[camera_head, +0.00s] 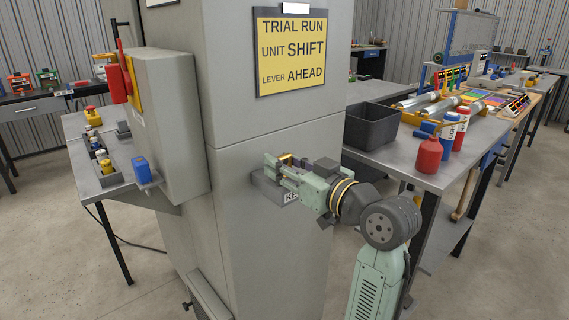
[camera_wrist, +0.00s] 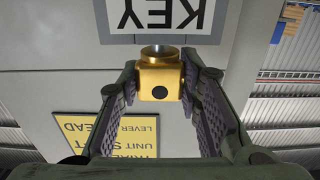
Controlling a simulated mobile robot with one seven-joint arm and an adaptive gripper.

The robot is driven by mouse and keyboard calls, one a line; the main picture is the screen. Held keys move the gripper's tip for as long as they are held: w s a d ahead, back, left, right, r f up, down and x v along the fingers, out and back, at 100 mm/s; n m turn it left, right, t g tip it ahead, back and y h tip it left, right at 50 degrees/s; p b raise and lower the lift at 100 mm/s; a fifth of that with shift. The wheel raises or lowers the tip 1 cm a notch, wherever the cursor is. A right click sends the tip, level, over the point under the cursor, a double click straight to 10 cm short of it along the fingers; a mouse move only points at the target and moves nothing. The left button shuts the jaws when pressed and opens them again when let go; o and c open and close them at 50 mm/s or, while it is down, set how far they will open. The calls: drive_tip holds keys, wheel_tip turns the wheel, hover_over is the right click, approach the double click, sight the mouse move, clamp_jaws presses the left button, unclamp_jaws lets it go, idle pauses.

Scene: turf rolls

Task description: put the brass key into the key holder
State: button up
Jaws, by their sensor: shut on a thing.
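The brass key (camera_wrist: 160,78) is a gold block with a dark round spot on its face, between my gripper's two ridged pads in the wrist view. My gripper (camera_wrist: 160,88) is shut on it. A short grey round part shows at the key's far end, against the edge of the key holder (camera_wrist: 105,30), a grey piece with a white KEY label seen upside down. In the head view the key holder (camera_head: 264,188) sticks out from the grey cabinet. My gripper (camera_head: 287,166) is right at it, with a bit of brass showing. How deep the key sits is hidden.
The tall grey cabinet (camera_head: 265,240) carries a yellow sign (camera_head: 291,50) above the holder. A grey box with a red lever (camera_head: 118,80) is on its left side. A workbench with a black bin (camera_head: 371,125) and a red bottle (camera_head: 428,155) stands close on the right.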

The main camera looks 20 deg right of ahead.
drive_tip(key=shift+f+b, duration=0.55)
drive_tip(key=shift+f, duration=0.2)
drive_tip(key=o, duration=1.2)
drive_tip(key=shift+o, duration=0.2)
drive_tip(key=v, duration=1.2)
drive_tip(key=shift+r, duration=0.1)
